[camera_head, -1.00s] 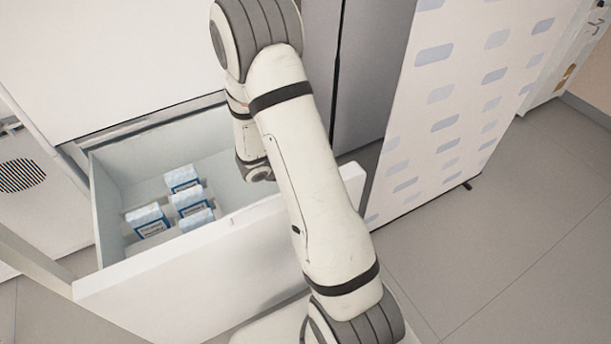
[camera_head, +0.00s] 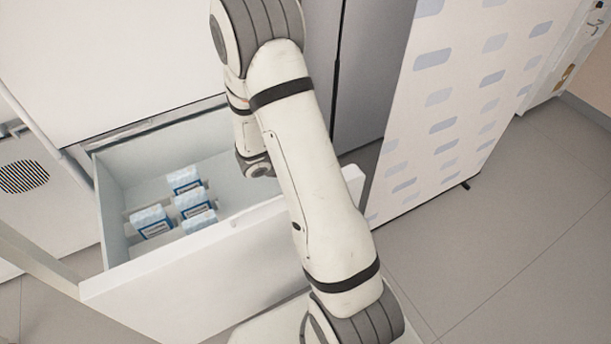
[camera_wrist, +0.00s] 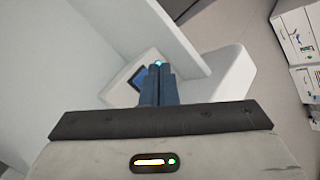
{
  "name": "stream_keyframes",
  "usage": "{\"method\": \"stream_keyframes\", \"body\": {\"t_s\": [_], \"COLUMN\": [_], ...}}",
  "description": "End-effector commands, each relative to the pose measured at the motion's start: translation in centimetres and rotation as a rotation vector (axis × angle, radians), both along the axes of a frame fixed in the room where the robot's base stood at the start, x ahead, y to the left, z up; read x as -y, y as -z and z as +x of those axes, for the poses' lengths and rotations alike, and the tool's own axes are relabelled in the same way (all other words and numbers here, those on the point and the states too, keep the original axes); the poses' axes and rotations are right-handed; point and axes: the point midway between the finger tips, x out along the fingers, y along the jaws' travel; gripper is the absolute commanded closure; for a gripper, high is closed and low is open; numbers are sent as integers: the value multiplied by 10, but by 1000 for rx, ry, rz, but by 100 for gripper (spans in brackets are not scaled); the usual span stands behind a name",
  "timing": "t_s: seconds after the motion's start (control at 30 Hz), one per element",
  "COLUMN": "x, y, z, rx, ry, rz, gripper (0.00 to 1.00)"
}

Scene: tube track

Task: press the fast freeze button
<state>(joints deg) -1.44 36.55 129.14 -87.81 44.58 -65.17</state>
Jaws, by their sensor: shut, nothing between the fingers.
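In the wrist view my gripper (camera_wrist: 158,72) is shut and empty, its dark fingers together. The fingertips lie in front of a white housing (camera_wrist: 232,78), beside a small dark blue screen (camera_wrist: 122,80) that they partly cover. A small cyan glow (camera_wrist: 158,63) shows right at the fingertips. I cannot tell whether it is the fast freeze button, or whether the tips touch it. In the head view my gripper is out of sight beyond my arm, and no button can be made out.
An open white drawer (camera_head: 225,262) holds several blue-and-white boxes (camera_head: 153,221), left of my arm. A dark grey cabinet (camera_head: 372,65) and a pale patterned panel (camera_head: 440,120) stand on the right. Open grey floor (camera_head: 520,230) lies at the lower right.

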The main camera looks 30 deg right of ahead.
Motion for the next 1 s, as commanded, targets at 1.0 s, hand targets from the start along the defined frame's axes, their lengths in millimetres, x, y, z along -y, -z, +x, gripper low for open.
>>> {"method": "stream_keyframes", "body": {"t_s": [1.0], "x": [0], "y": [-40], "z": [0], "rx": [1], "ry": [1], "rz": [0], "gripper": [100]}}
